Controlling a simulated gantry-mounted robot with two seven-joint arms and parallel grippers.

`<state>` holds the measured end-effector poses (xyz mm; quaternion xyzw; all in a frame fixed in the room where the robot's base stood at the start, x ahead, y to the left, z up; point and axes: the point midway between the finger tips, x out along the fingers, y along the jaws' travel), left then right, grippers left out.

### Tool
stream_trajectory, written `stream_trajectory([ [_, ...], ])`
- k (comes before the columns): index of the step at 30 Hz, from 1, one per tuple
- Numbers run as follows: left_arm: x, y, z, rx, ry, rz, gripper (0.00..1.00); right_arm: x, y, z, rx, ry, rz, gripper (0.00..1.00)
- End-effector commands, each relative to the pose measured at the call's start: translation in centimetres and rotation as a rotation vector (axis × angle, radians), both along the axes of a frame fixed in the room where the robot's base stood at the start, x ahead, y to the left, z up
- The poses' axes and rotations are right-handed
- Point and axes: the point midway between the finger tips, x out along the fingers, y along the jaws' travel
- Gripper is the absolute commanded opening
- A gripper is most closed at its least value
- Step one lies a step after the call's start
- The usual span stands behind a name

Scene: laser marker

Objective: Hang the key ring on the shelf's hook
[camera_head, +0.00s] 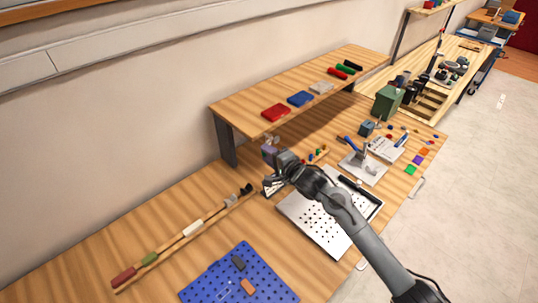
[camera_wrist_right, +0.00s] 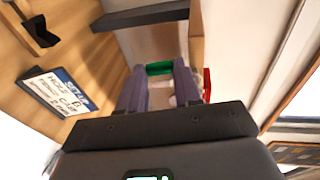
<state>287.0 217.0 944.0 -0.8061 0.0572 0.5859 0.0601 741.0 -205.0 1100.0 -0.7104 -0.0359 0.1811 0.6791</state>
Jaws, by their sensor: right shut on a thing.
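My right gripper (camera_head: 268,151) is at the front edge of the shelf (camera_head: 290,91), near its left end and above the table. In the right wrist view its two purple-grey fingers (camera_wrist_right: 160,84) are closed on a small green piece, which looks like the key ring's tag (camera_wrist_right: 158,68). The ring and any keys cannot be made out clearly. The edge of the shelf (camera_wrist_right: 196,55) is just beyond the fingers there. I cannot make out the hook in either view. My left gripper is not in view.
A red block (camera_head: 276,113), a blue block (camera_head: 300,98) and other pieces lie on the shelf top. A dark shelf leg (camera_head: 225,138) stands nearby. A lettered card (camera_wrist_right: 58,90) stands below on the table. A perforated white tray (camera_head: 318,222) and a blue pegboard (camera_head: 215,280) lie in front.

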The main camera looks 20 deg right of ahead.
Motion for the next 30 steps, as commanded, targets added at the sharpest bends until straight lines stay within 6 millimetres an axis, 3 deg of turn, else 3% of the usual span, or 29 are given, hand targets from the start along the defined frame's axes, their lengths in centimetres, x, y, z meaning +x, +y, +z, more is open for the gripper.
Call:
stream_trajectory([
  [3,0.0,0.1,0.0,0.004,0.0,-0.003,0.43,0.0,0.0,0.1,0.0,-0.001,0.0,0.01],
  [4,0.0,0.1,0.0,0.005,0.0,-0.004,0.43,0.0,0.0,0.1,0.0,-0.001,0.0,0.38],
  [9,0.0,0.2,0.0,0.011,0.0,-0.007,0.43,0.0,0.0,0.1,0.0,-0.001,0.0,0.63],
  [21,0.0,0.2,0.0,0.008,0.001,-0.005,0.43,-0.5,-0.2,0.1,0.0,0.001,0.0,0.63],
  [30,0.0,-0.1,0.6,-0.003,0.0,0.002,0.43,-4.4,-1.4,0.9,0.0,0.0,0.001,0.63],
])
